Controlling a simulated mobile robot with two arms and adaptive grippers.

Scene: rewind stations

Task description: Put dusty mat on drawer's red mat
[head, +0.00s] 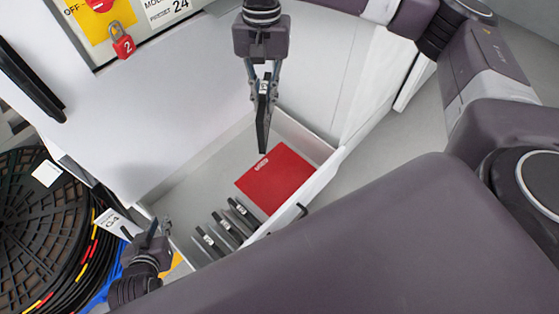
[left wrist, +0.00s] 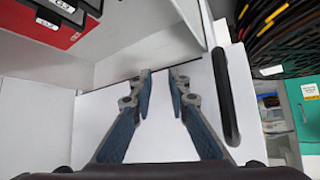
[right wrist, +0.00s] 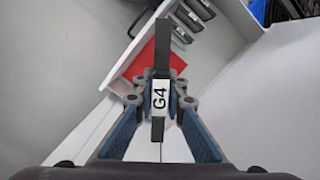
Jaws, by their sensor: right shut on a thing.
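My right gripper (head: 265,82) is shut on a thin dark slab (head: 263,125), held upright above the open drawer. The right wrist view shows its white G4 label (right wrist: 159,98). I cannot tell whether this slab is the dusty mat; no other loose mat shows. The red mat (head: 276,180) lies flat on the drawer floor, with a small white label near one edge. The slab's lower end is above the mat's far edge, seemingly apart from it. My left gripper (head: 157,236) is by the drawer's left corner. Its fingers (left wrist: 160,80) are apart, with nothing between them.
Several dark labelled slabs (head: 225,230) stand in a row in the near part of the drawer (head: 185,192). A large cable reel (head: 45,220) is at the left. A white panel with a red padlock (head: 123,45) is at the back. Bare drawer floor lies left of the mat.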

